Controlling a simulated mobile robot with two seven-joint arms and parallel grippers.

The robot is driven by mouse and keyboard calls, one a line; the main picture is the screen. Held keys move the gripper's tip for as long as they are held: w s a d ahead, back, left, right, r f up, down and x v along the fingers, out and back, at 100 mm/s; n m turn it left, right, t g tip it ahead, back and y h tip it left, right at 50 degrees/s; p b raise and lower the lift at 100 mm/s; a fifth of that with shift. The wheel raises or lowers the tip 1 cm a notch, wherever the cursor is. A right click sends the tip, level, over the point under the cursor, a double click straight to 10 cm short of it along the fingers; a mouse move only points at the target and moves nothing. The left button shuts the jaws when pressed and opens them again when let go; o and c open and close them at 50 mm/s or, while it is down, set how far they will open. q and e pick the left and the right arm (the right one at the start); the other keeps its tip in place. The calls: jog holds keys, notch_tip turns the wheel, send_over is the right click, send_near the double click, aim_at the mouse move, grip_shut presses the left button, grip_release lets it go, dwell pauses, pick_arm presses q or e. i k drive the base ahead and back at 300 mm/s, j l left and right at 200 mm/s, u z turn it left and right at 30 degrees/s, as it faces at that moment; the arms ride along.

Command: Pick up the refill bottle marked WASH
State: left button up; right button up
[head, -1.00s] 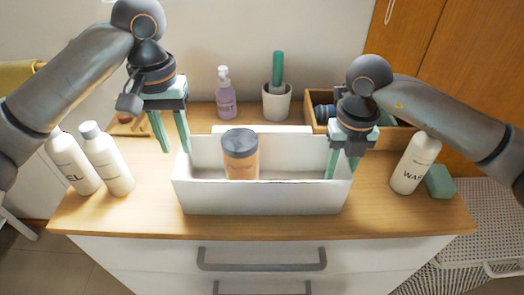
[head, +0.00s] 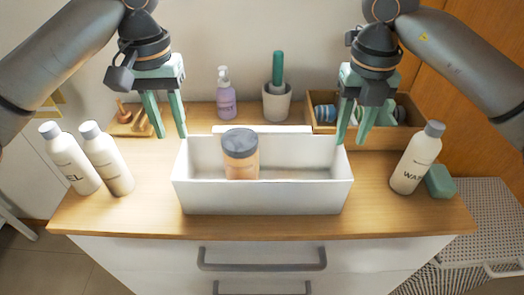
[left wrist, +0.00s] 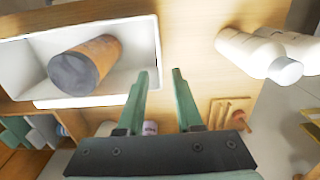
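The refill bottle marked WASH (head: 413,160) is white with a grey cap, and the visible letters read "WAS". It stands on the right of the cart top, right of the white caddy. My right gripper (head: 350,142) is open and empty, above the caddy's right end and left of this bottle. My left gripper (head: 172,136) is open and empty, above the caddy's left end. Its fingers also show apart in the left wrist view (left wrist: 162,72). Two similar white bottles (head: 69,160) (head: 107,160) stand at the left; one shows the letters "EL".
A white caddy (head: 262,198) holds an orange bottle with a grey cap (head: 240,155). A green block (head: 440,182) touches or nearly touches the WASH bottle's right side. Behind are a purple pump bottle (head: 226,98), a cup (head: 277,103) and a wooden box (head: 408,136).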

aim_at(418, 158)
jog(key=k, duration=1)
